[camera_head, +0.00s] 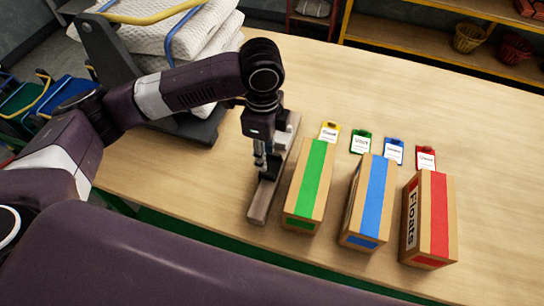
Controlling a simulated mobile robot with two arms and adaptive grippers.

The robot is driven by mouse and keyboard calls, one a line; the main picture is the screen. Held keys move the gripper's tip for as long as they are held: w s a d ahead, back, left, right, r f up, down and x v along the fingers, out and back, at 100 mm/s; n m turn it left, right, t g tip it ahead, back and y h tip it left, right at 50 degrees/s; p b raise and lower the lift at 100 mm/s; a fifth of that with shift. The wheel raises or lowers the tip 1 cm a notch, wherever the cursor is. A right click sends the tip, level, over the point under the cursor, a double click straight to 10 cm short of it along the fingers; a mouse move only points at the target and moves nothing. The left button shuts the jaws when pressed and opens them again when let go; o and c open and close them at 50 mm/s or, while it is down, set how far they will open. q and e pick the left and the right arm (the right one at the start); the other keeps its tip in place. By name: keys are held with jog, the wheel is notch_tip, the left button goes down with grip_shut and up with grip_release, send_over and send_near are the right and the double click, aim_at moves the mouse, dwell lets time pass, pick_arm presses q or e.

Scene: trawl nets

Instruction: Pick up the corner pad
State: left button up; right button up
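My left gripper (266,164) points down over a narrow wooden board (262,204) on the table, left of the green-striped box. Its fingers are small and dark here, and whether they are open or shut does not show. A dark piece lies on the board right at the fingertips; I cannot tell whether it is the corner pad or whether the fingers touch it. A pale small part (292,122) shows at the board's far end. No corner pad can be made out for sure. My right gripper is out of view.
Taped cartons with green (311,187), blue (369,202) and red (430,220) stripes stand right of the board. Yellow, green, blue and red tags lie behind them. White folded netting (160,38) sits on a dark stand at the back left. The table's right side is clear.

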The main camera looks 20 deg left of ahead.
aim_at(265, 173)
pick_arm(q)
jog(key=f, duration=0.2)
jog(key=s+f+p, duration=0.1)
jog(key=f, duration=0.1)
jog(key=shift+d, duration=0.1)
notch_tip(265, 173, down, 2)
jog(key=shift+w+f, duration=0.15)
jog(key=shift+f, duration=0.15)
jog(key=c, duration=0.7)
grip_shut()
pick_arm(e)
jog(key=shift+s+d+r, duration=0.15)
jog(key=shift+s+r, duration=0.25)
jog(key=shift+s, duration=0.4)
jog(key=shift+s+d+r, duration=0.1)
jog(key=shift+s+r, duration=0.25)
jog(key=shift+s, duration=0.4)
